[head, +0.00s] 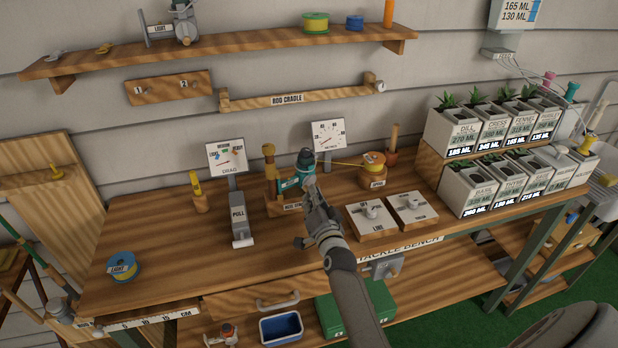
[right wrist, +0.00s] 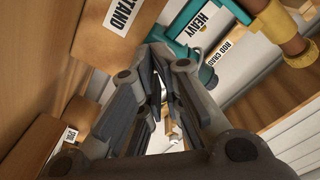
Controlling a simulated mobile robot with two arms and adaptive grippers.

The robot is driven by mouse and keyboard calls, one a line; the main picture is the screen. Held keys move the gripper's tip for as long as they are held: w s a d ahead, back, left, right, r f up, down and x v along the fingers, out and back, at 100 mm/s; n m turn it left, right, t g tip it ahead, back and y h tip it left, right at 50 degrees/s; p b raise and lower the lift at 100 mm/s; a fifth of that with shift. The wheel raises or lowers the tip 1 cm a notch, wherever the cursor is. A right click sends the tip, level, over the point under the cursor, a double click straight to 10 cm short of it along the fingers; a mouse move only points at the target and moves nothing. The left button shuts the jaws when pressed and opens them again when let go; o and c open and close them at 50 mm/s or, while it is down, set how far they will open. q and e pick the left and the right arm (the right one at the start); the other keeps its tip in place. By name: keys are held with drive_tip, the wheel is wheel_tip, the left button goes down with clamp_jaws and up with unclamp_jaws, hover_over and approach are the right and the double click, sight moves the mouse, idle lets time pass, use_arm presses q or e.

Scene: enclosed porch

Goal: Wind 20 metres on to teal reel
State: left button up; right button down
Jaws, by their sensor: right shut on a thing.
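The teal reel (head: 286,184) is mounted on the wooden reel stand (head: 276,208) at the middle of the bench. In the right wrist view the teal reel (right wrist: 188,58) carries a HEAVY label. My right gripper (head: 311,188) is at the right side of the reel, shut on its crank handle; the fingers mostly hide the handle. A small silver part shows between the fingers (right wrist: 160,88) in the wrist view. A yellow line runs right from the reel to a yellow-orange spool (head: 373,160). The METRES dial (head: 328,134) stands behind. My left gripper is out of view.
A DRAG dial (head: 226,157) with a PULL post (head: 240,225) stands left of the reel. Two white switch plates (head: 371,216) lie to the right. A blue LIGHT spool (head: 123,266) is at the bench's left. Planters (head: 470,190) fill the right end. The front middle is clear.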

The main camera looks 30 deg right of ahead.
drive_tip(key=shift+w+a+r, duration=0.2)
drive_tip(key=shift+s+a+f+p, duration=0.35)
drive_tip(key=shift+s+a+p, duration=0.05)
drive_tip(key=shift+s+p, duration=0.25)
drive_tip(key=v, duration=0.2)
drive_tip(key=p+v, duration=0.1)
drive_tip(key=shift+s+d, duration=0.2)
drive_tip(key=shift+d, duration=0.05)
drive_tip(key=shift+s+a, duration=0.1)
drive_tip(key=shift+s, duration=0.35)
drive_tip(key=shift+f, duration=0.1)
